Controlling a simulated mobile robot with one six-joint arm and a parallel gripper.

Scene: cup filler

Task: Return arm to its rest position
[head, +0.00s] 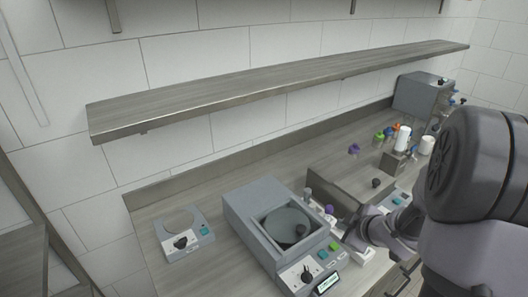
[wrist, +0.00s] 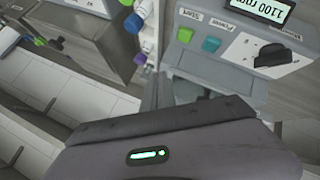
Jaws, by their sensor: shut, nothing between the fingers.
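My gripper (head: 353,238) is beside the right front of a grey machine (head: 238,208), above the worktop's front area. Its fingers are small in the head view, and it holds nothing visible. The arm reaches in from the right. In the wrist view the dark gripper body fills the bottom, and the shut fingers (wrist: 158,90) point towards the machine's front panel. That panel shows a display (wrist: 262,9), a teal button (wrist: 211,44), a green button (wrist: 185,35) and a black knob (wrist: 270,55). I cannot tell whether the fingers touch the panel.
A long shelf (head: 270,85) runs along the tiled wall above the worktop. A small device with a round cutout (head: 183,238) stands at left. Right of the machine are another grey unit (head: 345,180), coloured caps (head: 354,149) and white containers (head: 402,136).

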